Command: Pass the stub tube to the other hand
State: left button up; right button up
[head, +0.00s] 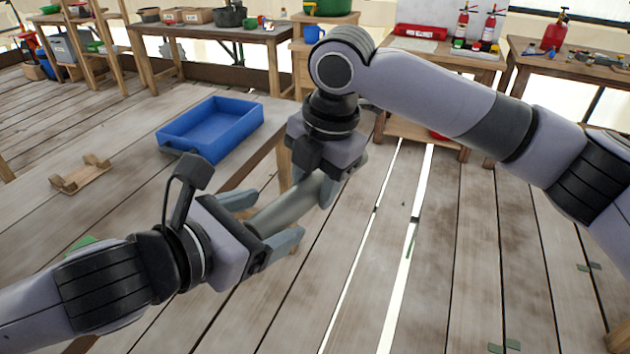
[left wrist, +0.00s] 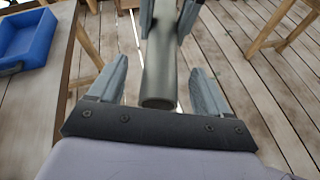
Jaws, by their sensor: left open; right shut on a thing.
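The stub tube (head: 286,206) is a grey-green cylinder held at a slant between my two grippers in the head view. My right gripper (head: 328,188) is shut on its upper right part. My left gripper (head: 268,222) is open, with one finger on each side of the tube's lower left end. In the left wrist view the tube (left wrist: 160,75) runs between the open left fingers (left wrist: 158,95), its near end close to the palm. Gaps show between the tube and both left fingers. The right fingers are around the tube at the top of that view.
A blue tray (head: 212,128) sits on a wooden table behind my left gripper, and also shows in the left wrist view (left wrist: 22,42). A small wooden cradle (head: 82,174) lies at the left. Benches with tubs, fire extinguishers and tools stand at the back. The plank floor at right is mostly clear.

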pick_arm(q)
notch_tip(320, 180, up, 9)
jog(key=shift+f, duration=0.2)
jog(key=shift+w+d+f+n, duration=0.1)
jog(key=shift+f+n, duration=0.1)
jog(key=shift+n, duration=0.2)
jog(key=w+a+f+n+t, duration=0.1)
jog(key=w+a+f+n, duration=0.1)
jog(key=f+n, duration=0.85)
jog(key=w+a+f+n, duration=0.25)
jog(key=f+n, duration=0.45)
jog(key=n, duration=0.7)
jog(key=s+a+f+n+y, duration=0.2)
jog(key=s+a+f+n, duration=0.2)
jog(key=f, duration=0.4)
jog(key=s+a+f+n+y, duration=0.2)
jog(key=s+a+f+n, duration=0.2)
jog(key=s+f+n, duration=0.3)
jog(key=s+a+f+n+g+y, duration=0.1)
jog(key=s+a+f+n+y, duration=0.1)
jog(key=s+a+f+n, duration=0.2)
notch_tip(320, 180, down, 5)
jog(key=s+n, duration=0.1)
jog(key=n, duration=0.2)
jog(key=shift+s+a+n+y, duration=0.3)
jog(key=shift+n, duration=0.05)
jog(key=shift+f, duration=0.1)
